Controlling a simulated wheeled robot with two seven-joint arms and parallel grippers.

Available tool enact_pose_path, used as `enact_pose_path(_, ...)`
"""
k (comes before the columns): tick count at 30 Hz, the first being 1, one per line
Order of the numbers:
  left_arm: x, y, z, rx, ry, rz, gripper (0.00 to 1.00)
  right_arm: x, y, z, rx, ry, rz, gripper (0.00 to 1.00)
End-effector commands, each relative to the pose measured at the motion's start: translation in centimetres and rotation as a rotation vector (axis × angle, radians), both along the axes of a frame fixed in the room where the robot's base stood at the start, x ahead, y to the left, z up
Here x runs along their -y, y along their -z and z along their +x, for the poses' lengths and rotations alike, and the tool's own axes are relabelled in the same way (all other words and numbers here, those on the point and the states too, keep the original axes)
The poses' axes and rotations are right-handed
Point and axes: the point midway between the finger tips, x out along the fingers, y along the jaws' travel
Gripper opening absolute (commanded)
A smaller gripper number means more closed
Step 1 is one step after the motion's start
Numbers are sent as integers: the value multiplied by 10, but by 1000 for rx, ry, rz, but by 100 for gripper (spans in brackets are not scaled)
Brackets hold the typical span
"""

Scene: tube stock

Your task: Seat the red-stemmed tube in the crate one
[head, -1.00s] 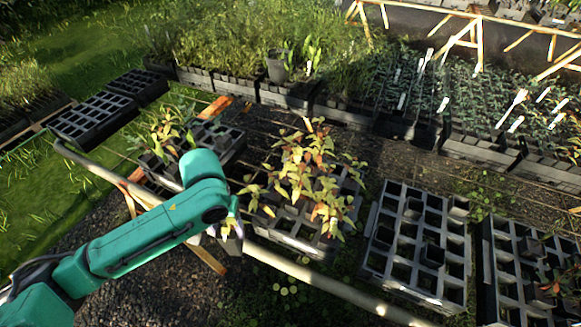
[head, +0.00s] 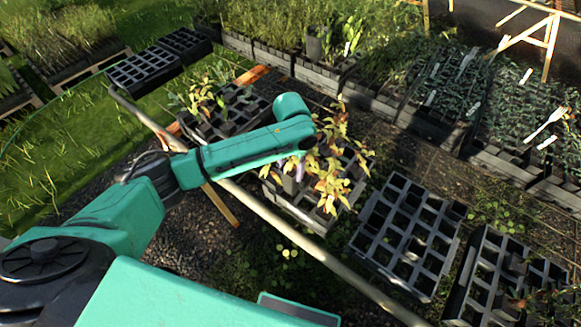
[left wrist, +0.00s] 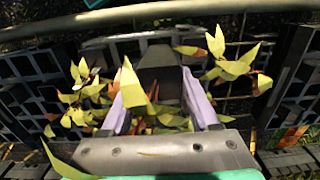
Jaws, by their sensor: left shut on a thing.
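My left gripper (head: 299,172) is over the crate of yellow-leaved plants (head: 300,212), its fingers partly hidden by leaves and my arm. In the left wrist view its pale purple fingers (left wrist: 158,100) are shut on a dark tube (left wrist: 160,58), with yellow-green leaves around it. The same tube shows as a dark shape in the head view (head: 290,184). Yellow leaves with reddish parts (head: 335,160) rise beside the gripper. I cannot tell which leaves belong to the held tube, nor whether its base is in a cell. My right gripper is out of view.
A mostly empty crate (head: 385,240) stands to the right, with another (head: 470,275) beyond it. A crate with a leafy plant (head: 240,122) stands to the left. A long pale rail (head: 262,226) runs along the near side. Full plant trays line the back.

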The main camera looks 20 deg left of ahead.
Motion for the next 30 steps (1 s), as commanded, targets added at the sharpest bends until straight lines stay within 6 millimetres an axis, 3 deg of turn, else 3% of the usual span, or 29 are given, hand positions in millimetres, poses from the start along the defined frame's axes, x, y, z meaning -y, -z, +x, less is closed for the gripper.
enact_pose_path(7,0,14,0,2,-1,0,0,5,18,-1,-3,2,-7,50)
enact_pose_path(30,0,14,-2,0,-2,0,0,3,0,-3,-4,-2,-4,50)
